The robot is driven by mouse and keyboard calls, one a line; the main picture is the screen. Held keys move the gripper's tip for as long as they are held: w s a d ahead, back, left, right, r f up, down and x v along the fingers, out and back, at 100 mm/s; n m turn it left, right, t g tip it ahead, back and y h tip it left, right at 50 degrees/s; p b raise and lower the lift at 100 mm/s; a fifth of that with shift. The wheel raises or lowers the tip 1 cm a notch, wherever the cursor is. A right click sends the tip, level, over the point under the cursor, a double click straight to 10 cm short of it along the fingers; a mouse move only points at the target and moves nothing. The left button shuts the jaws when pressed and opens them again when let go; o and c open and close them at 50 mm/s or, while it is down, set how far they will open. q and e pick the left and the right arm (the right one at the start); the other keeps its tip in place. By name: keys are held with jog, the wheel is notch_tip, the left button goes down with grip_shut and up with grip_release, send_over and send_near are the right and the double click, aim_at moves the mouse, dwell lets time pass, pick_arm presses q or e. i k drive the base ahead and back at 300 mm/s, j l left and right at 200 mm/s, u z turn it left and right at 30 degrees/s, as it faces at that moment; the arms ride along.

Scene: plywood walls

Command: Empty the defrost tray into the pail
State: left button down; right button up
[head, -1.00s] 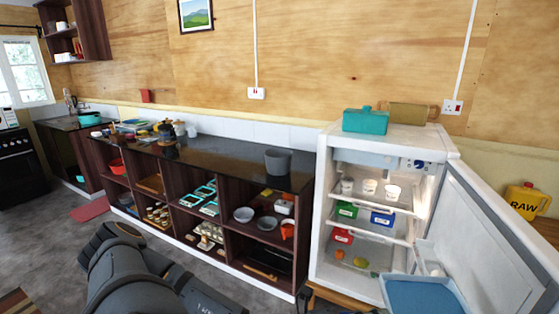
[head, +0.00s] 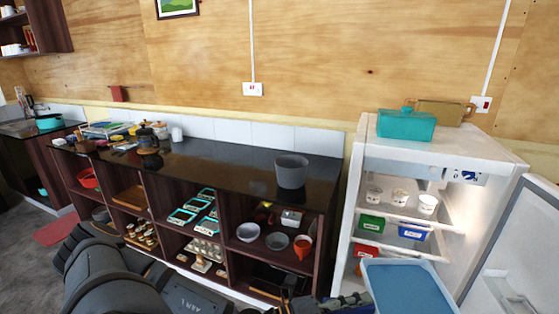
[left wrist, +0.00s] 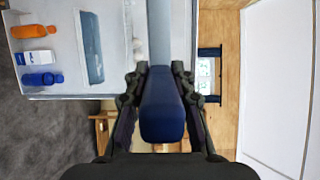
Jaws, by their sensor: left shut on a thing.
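The defrost tray (head: 398,261) is shallow, with a pale rim and a flat blue inside; it is at the bottom of the head view, in front of the open fridge. It looks roughly level. My left gripper (head: 347,301) is at its left side, partly cut off by the frame edge. In the left wrist view the gripper (left wrist: 160,92) is shut on a dark blue handle-like part (left wrist: 162,118), with a paler strip running on beyond it. A grey pail (head: 291,171) stands upright on the dark counter, left of the fridge. Its inside is mostly hidden. My right gripper is not in view.
The fridge (head: 372,150) stands open, its door (head: 515,250) swung to the right. Cups and coloured boxes are on its shelves. A teal container (head: 405,124) is on top. The counter (head: 225,160) is clear left of the pail; open shelves with bowls lie below.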

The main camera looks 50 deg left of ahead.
aim_at(291, 170)
jog(key=j, duration=1.1)
jog(key=k+j, duration=0.1)
jog(key=j, duration=1.05)
jog(key=j+z, duration=0.1)
jog(key=j, duration=1)
jog(key=k+j, duration=0.1)
jog(key=j, duration=1.05)
